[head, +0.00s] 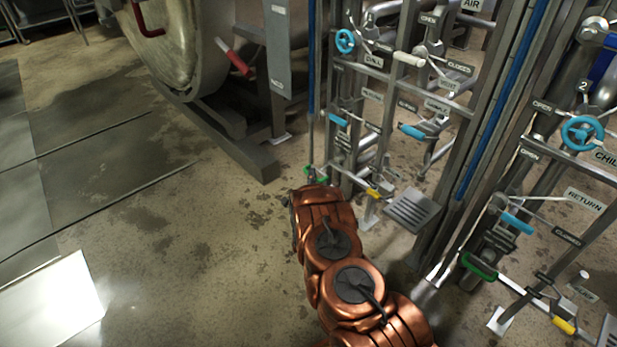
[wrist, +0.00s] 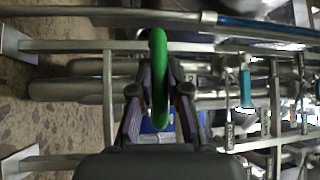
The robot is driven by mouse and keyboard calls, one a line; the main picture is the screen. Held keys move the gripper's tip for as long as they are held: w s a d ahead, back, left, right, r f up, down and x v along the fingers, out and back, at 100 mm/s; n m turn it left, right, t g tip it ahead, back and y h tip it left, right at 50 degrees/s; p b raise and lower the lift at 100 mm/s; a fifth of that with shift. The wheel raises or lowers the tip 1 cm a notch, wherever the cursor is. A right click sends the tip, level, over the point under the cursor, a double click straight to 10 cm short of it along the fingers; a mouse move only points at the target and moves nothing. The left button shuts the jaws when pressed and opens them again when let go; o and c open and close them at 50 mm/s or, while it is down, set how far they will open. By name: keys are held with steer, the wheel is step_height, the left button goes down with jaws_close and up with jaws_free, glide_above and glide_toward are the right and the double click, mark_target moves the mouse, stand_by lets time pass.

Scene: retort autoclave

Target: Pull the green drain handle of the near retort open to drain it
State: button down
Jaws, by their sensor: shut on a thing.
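A green handle (wrist: 159,66) stands upright between the two fingers of my gripper (wrist: 161,88) in the wrist view. The fingers are shut on it from both sides. In the head view this green handle (head: 317,174) shows as a small piece at the foot of the left pipe rack, just beyond my copper-coloured arm. The arm hides most of my gripper there. A second green handle (head: 479,266) sits low on the right pipe rack, apart from my gripper. I cannot tell the handle's valve position.
A large round retort (head: 170,45) with a red-tipped handle (head: 235,60) stands at the upper left. Both racks carry blue handles (head: 412,131), yellow handles (head: 564,325) and labels. A blue-striped post (head: 490,120) stands between the racks. The floor (head: 200,250) left of my arm is clear.

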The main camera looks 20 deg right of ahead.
steer(key=c, duration=1.1)
jaws_free()
steer(key=shift+a, duration=0.1)
steer(key=shift+c, duration=0.2)
steer(key=v, duration=1.2)
